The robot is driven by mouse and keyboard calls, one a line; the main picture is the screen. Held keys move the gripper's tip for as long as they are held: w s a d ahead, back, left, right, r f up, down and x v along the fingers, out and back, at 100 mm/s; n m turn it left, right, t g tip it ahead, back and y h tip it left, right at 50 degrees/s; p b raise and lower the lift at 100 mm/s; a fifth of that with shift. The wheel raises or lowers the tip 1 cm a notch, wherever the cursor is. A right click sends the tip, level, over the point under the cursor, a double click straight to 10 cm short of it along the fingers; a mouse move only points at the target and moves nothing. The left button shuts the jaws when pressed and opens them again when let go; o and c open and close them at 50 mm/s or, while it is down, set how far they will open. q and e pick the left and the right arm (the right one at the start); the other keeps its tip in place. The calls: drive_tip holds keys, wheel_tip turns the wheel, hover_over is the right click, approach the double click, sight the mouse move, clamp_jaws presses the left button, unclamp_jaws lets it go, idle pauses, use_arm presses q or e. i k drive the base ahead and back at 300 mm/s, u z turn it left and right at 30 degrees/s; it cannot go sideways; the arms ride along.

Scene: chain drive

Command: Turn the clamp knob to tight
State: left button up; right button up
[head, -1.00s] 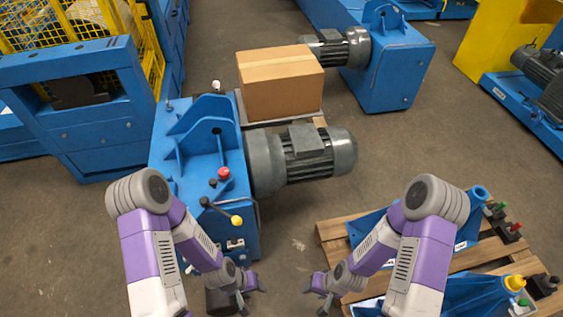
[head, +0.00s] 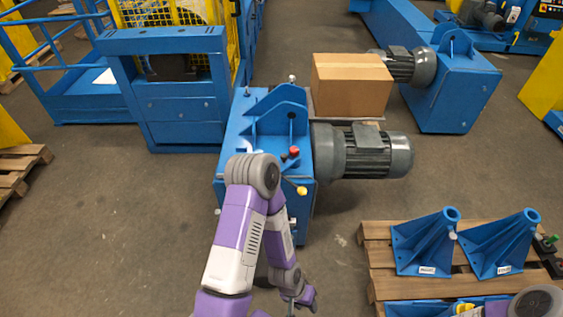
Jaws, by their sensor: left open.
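The near blue drive machine (head: 236,135) stands ahead of me with a grey motor (head: 362,152) on its right side. A red knob (head: 294,152) sits on its top, and a yellow ball knob (head: 302,190) shows at its front edge. A small pale-topped post (head: 292,79) stands at its rear. I cannot tell which of these is the clamp knob. My left arm hides part of the machine's front. My left gripper (head: 301,298) is open and empty, low in front of the machine and apart from the knobs. My right gripper is out of the picture.
A cardboard box (head: 350,88) stands behind the near motor. A wooden pallet (head: 382,258) with blue brackets (head: 424,245) lies at the right. Another blue machine (head: 445,85) stands at the back right.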

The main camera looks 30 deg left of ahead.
sight(294, 150)
drive_tip(key=z, duration=0.05)
drive_tip(key=k, duration=0.1)
drive_tip(key=u, duration=1.4)
